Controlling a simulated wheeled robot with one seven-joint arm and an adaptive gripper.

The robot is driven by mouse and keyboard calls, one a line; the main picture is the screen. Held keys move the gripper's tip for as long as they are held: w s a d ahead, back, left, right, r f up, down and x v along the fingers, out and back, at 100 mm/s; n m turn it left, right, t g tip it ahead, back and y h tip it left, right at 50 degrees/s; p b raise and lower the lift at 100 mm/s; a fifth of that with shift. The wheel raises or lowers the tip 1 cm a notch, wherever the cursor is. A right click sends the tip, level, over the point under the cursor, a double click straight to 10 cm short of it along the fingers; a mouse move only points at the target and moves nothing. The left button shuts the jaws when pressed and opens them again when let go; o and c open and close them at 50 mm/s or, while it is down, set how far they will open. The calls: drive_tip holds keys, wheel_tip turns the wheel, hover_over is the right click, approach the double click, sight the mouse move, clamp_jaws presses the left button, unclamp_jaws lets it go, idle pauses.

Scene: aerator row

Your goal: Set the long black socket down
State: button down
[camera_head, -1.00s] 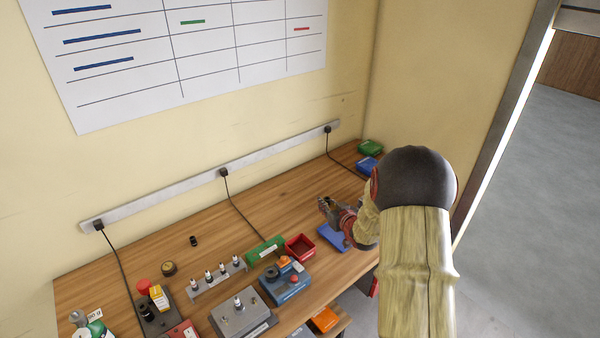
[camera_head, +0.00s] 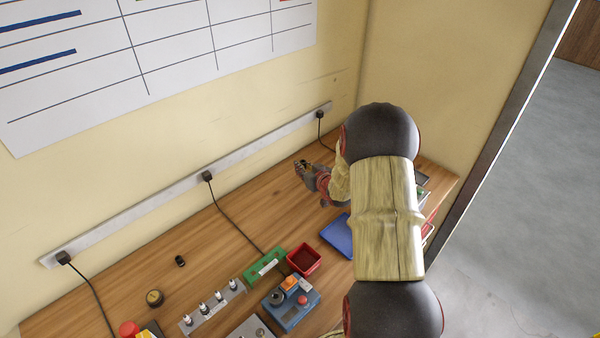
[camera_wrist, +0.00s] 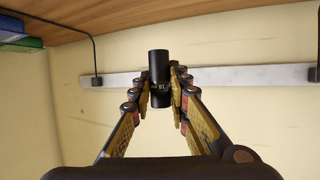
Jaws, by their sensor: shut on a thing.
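The long black socket (camera_wrist: 159,68) is a dark cylinder with small pale markings, seen in the wrist view between my fingertips. My gripper (camera_wrist: 160,95) is shut on it near the marked end. In the head view my gripper (camera_head: 306,168) is above the back right part of the wooden table (camera_head: 229,227), near the wall, and the socket (camera_head: 304,162) shows small and dark at its tips. My arm hides part of the table's right side. The gap between socket and table cannot be told clearly.
A rack (camera_head: 205,310) holds several upright parts. A red bin (camera_head: 304,259), green tray (camera_head: 264,265), blue device (camera_head: 290,303) and blue mat (camera_head: 338,234) are nearer. A cable (camera_head: 236,217) crosses the table.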

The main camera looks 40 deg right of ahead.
drive_tip(key=w+d+f, duration=0.2)
drive_tip(key=w+d+f+b, duration=0.1)
drive_tip(key=w+d+f, duration=0.1)
drive_tip(key=w+f, duration=0.1)
drive_tip(key=w+d+f, duration=0.2)
drive_tip(key=w, duration=0.1)
drive_tip(key=shift+w+f, duration=0.15)
drive_tip(key=shift+f, duration=0.15)
drive_tip(key=shift+w+d+f+b, duration=0.35)
drive_tip(key=shift+w+d+f, duration=0.05)
drive_tip(key=shift+f, duration=0.1)
drive_tip(key=shift+w+d+f, duration=0.1)
drive_tip(key=shift+w+f, duration=0.05)
drive_tip(key=shift+f, duration=0.15)
drive_tip(key=shift+f+b, duration=0.35)
drive_tip(key=shift+f, duration=1.05)
drive_tip(key=shift+f, duration=0.2)
drive_tip(key=c, duration=1.7)
unclamp_jaws()
drive_tip(key=shift+r, duration=0.1)
